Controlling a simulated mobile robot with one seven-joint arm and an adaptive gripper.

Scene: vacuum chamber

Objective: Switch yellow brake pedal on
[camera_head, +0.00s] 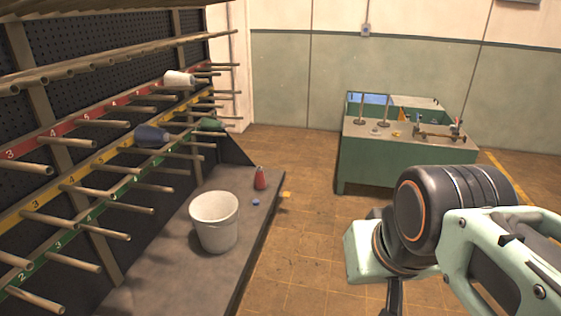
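A small yellow piece (287,195) sticks out low at the right edge of the grey bench, near its far end. It may be the yellow brake pedal, but it is too small to tell its shape or whether it is pressed. My arm reaches in from the right, with a large black joint and pale green links. The arm is apart from the yellow piece, to its right and nearer to me. My gripper's fingers do not show.
The grey bench (178,262) holds a white bucket (214,222), a red bottle-like item (261,178) and a small blue item (256,202). A pegged rack with cones (152,136) rises at left. A green table (398,160) stands at the back. Tiled floor between is clear.

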